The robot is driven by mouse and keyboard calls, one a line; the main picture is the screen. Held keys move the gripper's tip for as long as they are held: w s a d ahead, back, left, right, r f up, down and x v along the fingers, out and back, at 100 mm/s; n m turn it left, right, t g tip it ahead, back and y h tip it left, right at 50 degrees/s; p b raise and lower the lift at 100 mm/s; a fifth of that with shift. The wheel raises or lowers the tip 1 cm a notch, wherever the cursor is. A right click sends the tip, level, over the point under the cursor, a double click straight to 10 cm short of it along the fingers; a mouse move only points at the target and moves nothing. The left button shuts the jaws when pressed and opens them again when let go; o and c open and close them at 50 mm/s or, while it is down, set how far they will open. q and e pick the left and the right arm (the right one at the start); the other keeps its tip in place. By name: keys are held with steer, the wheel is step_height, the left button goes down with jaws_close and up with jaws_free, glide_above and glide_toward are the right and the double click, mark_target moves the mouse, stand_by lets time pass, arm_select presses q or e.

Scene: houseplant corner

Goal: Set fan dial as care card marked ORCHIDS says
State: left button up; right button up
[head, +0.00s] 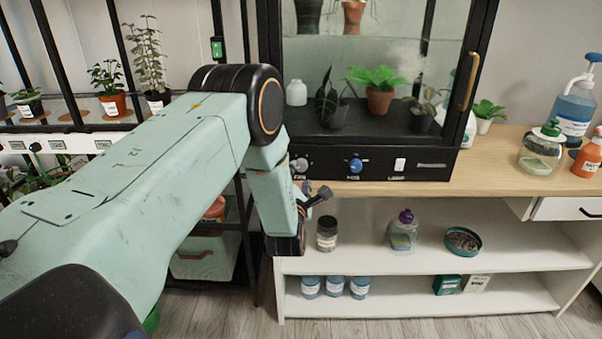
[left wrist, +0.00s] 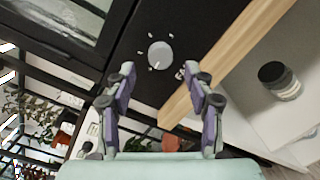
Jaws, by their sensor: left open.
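The fan dial (head: 299,165) is a grey knob at the left end of the black glass cabinet's front panel, above the word FAN. In the left wrist view the dial (left wrist: 160,55) shows as a round pale knob with small white marks around it. I cannot tell its setting. My left gripper (head: 318,194) is in front of and slightly below the dial. Its open fingers (left wrist: 160,76) are empty, with the dial between and beyond the tips, apparently not touching. No card marked ORCHIDS is readable. My right gripper is out of view.
A blue knob (head: 355,166) and a white switch (head: 400,164) sit right of the dial. The wooden worktop (head: 500,174) juts out below the panel. A dark-lidded jar (head: 327,234) stands on the shelf under it. Small cards (head: 60,145) line the plant rack at left.

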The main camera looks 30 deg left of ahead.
mark_target(300, 168)
arm_select(q)
steer(key=x, duration=0.3)
steer(key=shift+a+f, duration=0.1)
steer(key=shift+a, duration=0.05)
steer(key=shift+w, duration=0.4)
steer(key=shift+s+a, duration=0.1)
steer(key=c, duration=0.5)
jaws_close()
